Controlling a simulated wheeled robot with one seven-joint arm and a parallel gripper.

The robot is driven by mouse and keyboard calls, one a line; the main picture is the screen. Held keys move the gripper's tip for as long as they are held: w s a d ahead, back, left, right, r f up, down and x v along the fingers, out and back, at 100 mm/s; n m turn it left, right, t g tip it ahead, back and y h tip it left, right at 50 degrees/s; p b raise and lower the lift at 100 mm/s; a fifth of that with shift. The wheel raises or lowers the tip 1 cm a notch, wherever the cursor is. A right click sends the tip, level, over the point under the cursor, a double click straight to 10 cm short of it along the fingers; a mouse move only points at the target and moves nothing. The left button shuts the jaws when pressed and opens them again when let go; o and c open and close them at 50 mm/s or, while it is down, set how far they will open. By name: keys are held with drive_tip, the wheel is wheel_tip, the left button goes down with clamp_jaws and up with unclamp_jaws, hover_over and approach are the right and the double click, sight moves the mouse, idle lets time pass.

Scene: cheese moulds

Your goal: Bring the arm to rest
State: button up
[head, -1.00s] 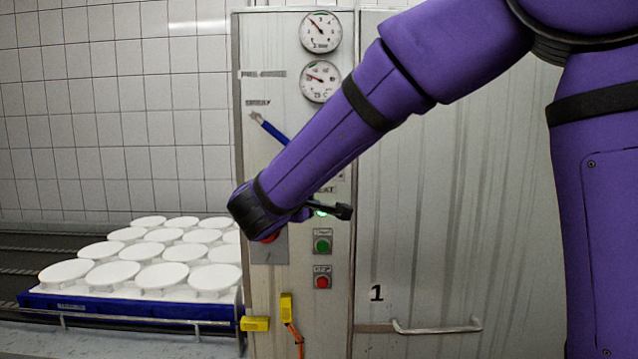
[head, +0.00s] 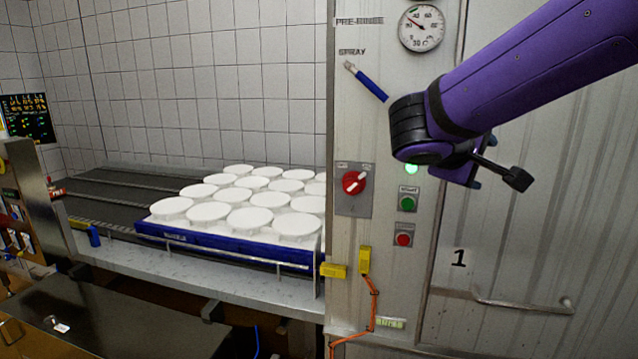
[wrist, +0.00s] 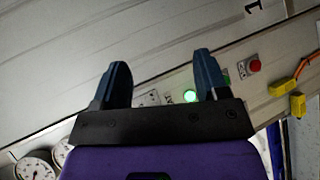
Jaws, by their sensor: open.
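My gripper (wrist: 158,88) shows in the wrist view with its two dark fingers spread apart and nothing between them. In the head view my purple arm reaches in from the upper right, and its dark wrist hangs in front of the metal cabinet (head: 520,230), right of the red rotary switch (head: 354,183). The gripper's fingers are mostly hidden there behind the wrist. A lit green lamp (head: 411,168) shows just below the wrist, and in the wrist view the lamp (wrist: 190,96) appears beyond the fingers.
A blue tray (head: 225,249) of white round moulds (head: 249,218) stands on the conveyor left of the cabinet. A blue-handled lever (head: 371,85), green button (head: 407,203) and red button (head: 403,239) are on the panel. A door handle (head: 520,303) juts out lower right.

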drive_tip(key=s+d+f+m+g+y, duration=0.1)
drive_tip(key=s+y, duration=0.4)
drive_tip(key=s, duration=0.5)
drive_tip(key=s+d+f+m+g+y, duration=0.1)
drive_tip(key=s+f+m+y, duration=0.3)
drive_tip(key=s, duration=0.6)
drive_tip(key=shift+s+f+m+y, duration=0.2)
drive_tip(key=shift+s+m+y, duration=0.2)
drive_tip(key=shift+m+y, duration=0.55)
drive_tip(key=shift+d+n+y, duration=0.15)
drive_tip(key=shift+n+y, duration=0.1)
idle(4.6)
